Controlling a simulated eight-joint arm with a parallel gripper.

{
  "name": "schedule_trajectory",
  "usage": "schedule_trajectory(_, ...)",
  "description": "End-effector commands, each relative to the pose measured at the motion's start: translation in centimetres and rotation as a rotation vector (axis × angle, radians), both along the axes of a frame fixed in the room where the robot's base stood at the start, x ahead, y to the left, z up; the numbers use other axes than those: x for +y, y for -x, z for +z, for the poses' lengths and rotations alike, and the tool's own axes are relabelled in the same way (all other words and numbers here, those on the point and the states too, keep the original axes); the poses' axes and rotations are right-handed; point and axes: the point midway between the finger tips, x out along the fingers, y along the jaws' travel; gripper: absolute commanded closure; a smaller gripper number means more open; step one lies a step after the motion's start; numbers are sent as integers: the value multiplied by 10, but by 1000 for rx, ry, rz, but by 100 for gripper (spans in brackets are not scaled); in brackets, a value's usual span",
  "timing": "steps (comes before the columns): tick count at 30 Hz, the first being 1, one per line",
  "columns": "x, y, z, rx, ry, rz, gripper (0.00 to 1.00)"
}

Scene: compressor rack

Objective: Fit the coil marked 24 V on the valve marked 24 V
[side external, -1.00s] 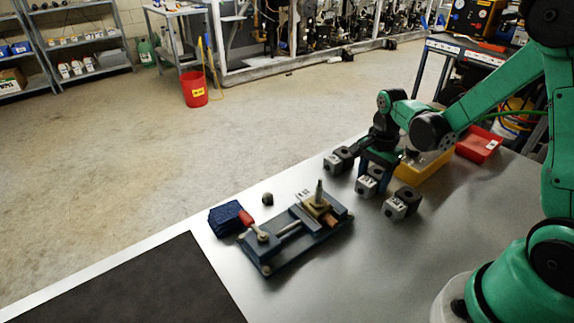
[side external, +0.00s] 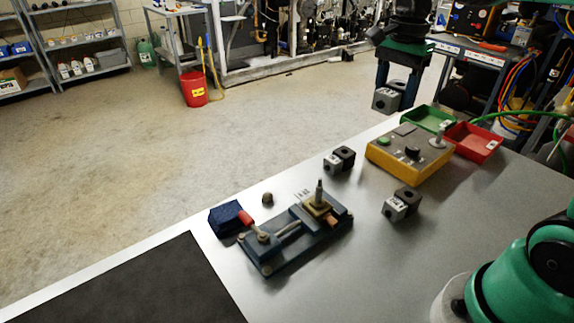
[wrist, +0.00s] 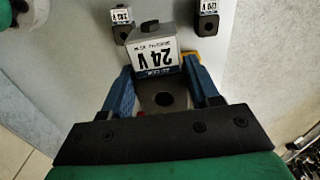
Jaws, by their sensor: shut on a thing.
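My gripper (side external: 398,90) is shut on a grey and black coil (side external: 385,99), held high above the back of the table. The valve (side external: 319,205), with a bare upright metal stem and brass-coloured body, sits on a blue fixture (side external: 285,250) on the table, well left of and below my gripper. A small pale tag (side external: 302,193) is beside it, too small to read.
Two other coils stand on the table, one farther back (side external: 338,161) and one nearer (side external: 402,204). A yellow control box (side external: 409,155), green tray (side external: 430,118) and red tray (side external: 474,142) are at the right. A blue block (side external: 226,218) and small dark round part (side external: 267,198) lie near the fixture.

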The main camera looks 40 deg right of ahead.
Motion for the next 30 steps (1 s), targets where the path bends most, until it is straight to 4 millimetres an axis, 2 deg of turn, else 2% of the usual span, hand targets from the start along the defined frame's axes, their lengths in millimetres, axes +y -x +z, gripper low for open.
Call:
schedule_trajectory(2, 4, -1, 4, 0, 0, 15, 100)
schedule_trajectory(5, 24, -6, 2, 0, 0, 81, 100)
schedule_trajectory(12, 107, -13, -23, -1, 0, 359, 100)
schedule_trajectory(16, 139, -8, -33, -1, 0, 469, 100)
schedule_trajectory(21, 155, -4, -42, -1, 0, 525, 100)
schedule_trajectory(30, 155, -4, -68, -1, 0, 524, 100)
